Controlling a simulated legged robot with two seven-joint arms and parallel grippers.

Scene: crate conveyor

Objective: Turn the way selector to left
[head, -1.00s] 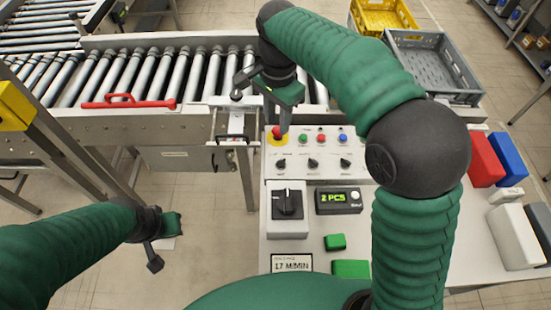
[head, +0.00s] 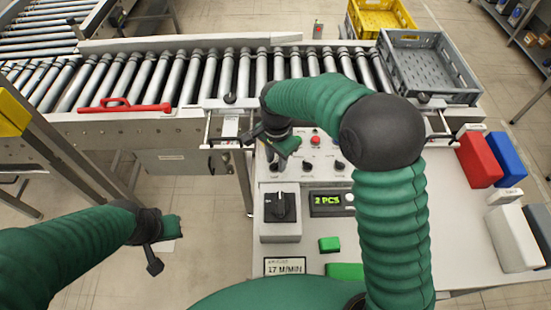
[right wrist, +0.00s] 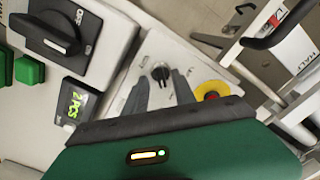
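Three small black selector knobs sit in a row on the white control panel; the middle one (head: 306,166) and right one (head: 338,167) show in the head view. I cannot read which label names the way selector. My right gripper (head: 290,147) is above the panel's left part. In the right wrist view its two grey fingers (right wrist: 161,86) are apart and empty, with a small black knob (right wrist: 160,72) lying between and beyond their tips. Contact cannot be told. My left gripper (head: 173,228) hangs over the floor at the left; its fingers are not clear.
A red button on a yellow disc (right wrist: 212,94) is close beside the right fingers. A large black rotary switch (head: 280,208), a "2 PCS" display (head: 326,203) and a green block (head: 329,244) stand nearer. The roller conveyor (head: 150,75) runs behind; a grey crate (head: 440,92) stands on it.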

